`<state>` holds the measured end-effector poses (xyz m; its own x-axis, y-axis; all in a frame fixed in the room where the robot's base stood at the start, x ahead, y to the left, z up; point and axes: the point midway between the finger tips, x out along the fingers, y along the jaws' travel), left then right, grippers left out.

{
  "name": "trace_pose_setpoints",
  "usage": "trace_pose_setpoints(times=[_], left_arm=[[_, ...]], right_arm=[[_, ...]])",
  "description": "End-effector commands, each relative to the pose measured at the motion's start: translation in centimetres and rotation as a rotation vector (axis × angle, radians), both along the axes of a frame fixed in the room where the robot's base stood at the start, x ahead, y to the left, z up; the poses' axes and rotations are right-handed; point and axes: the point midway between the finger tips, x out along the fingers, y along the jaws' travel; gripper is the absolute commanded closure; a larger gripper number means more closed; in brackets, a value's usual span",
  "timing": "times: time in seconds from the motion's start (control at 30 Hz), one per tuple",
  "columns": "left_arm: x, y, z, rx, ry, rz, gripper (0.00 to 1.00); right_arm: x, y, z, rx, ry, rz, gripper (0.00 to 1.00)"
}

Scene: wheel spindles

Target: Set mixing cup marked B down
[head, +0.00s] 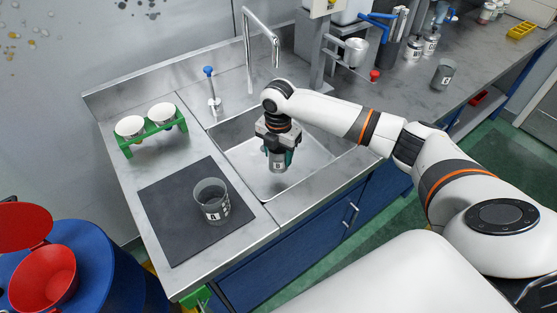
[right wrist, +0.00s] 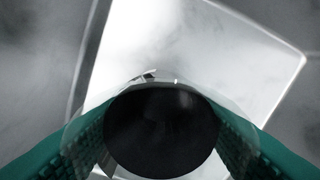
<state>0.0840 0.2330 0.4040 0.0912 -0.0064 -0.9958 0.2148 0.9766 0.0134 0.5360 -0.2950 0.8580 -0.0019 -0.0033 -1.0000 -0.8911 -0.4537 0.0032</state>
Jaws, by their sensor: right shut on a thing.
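My right gripper (head: 278,150) is shut on mixing cup B (head: 277,161), a grey cup with a white label reading B. It holds the cup upright above the sink basin (head: 310,165). In the right wrist view, cup B (right wrist: 162,135) sits between the green fingers, its round dark opening facing the camera, with the bright basin behind it. A similar cup marked A (head: 212,203) stands on the dark mat (head: 165,217) left of the sink. My left gripper is not in view.
A green rack (head: 153,131) with two white-topped cones stands behind the mat. A faucet (head: 248,50) and a blue-topped fitting (head: 210,85) rise behind the basin. Another grey cup (head: 443,74) and several cans stand on the right counter. The mat is clear left of cup A.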

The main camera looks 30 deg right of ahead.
Motion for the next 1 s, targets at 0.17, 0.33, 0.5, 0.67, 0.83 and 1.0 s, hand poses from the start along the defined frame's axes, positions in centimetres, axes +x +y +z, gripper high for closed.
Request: trace_pose_setpoints(times=[0.17, 0.33, 0.5, 0.67, 0.83, 1.0], left_arm=[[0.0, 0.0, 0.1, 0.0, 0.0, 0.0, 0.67], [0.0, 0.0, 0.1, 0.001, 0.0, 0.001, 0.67], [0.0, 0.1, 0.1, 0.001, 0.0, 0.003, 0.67], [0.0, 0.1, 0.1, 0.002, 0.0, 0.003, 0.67], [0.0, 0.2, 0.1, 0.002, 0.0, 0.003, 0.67], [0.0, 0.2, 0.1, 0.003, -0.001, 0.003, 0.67]], right_arm=[[-0.1, 0.1, -2.8, 0.001, 0.005, 0.001, 0.72], [0.0, 0.0, -3.5, 0.0, 0.001, 0.001, 0.72], [0.0, 0.0, -3.5, 0.0, 0.001, 0.001, 0.72], [-0.1, 0.0, -3.8, 0.0, 0.001, 0.001, 0.37], [-0.1, 0.0, -3.8, 0.0, 0.001, 0.001, 0.25], [0.0, 0.0, -3.7, 0.0, 0.001, 0.001, 0.25]])
